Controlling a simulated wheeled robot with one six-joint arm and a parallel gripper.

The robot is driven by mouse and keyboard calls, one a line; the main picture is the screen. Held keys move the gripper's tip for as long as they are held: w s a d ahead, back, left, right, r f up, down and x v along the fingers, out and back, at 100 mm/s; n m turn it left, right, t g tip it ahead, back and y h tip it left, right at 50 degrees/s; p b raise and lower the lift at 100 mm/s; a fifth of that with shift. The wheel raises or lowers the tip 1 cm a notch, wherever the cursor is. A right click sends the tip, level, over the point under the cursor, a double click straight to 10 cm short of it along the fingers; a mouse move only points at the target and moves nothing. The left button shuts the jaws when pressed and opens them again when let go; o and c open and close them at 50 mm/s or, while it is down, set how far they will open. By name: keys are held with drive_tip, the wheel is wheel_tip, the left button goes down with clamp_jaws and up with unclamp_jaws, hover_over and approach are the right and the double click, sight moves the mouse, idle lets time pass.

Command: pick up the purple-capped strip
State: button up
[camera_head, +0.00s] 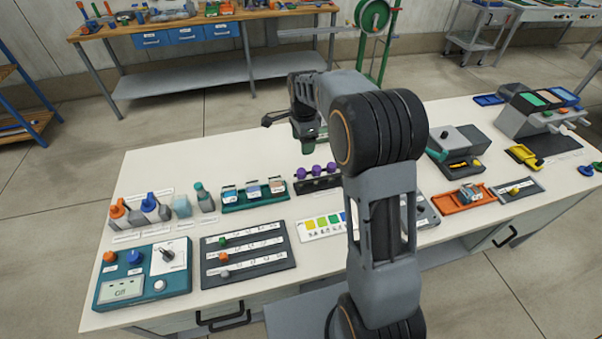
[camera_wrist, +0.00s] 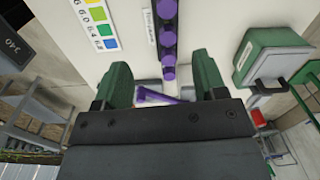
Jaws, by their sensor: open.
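Several round purple caps (camera_head: 317,170) stand in a row on a dark holder (camera_head: 318,184) at the back middle of the bench. In the wrist view the purple caps (camera_wrist: 168,38) run up from just ahead of the fingers on the dark holder (camera_wrist: 152,24). My gripper (camera_wrist: 160,68) is open, its two green fingers apart, with the nearest caps lined up with the gap. A thin purple piece (camera_wrist: 152,95) shows low between the fingers, partly hidden by the gripper body; I cannot tell what it belongs to. In the head view my gripper (camera_head: 308,140) is behind the holder.
A green tray of small boxes (camera_head: 255,194) is left of the holder, and a colour chart card (camera_head: 322,226) in front. Spray bottles (camera_head: 150,208) stand farther left. A grey device (camera_head: 460,145) and an orange tray (camera_head: 467,201) are to the right. Bare bench lies behind the holder.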

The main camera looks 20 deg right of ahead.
drive_tip(key=m, duration=0.1)
hover_over(301, 171)
wheel_tip(301, 171, down, 9)
drive_tip(key=shift+d+r+p, duration=0.1)
drive_tip(key=shift+p, duration=0.35)
drive_tip(key=shift+f+p, duration=0.8)
drive_tip(key=shift+f, duration=2.3)
drive_tip(key=c, duration=1)
drive_tip(key=shift+w+r, duration=0.1)
drive_tip(key=shift+r, duration=0.05)
wheel_tip(301, 171, up, 12)
drive_tip(key=shift+f, duration=0.25)
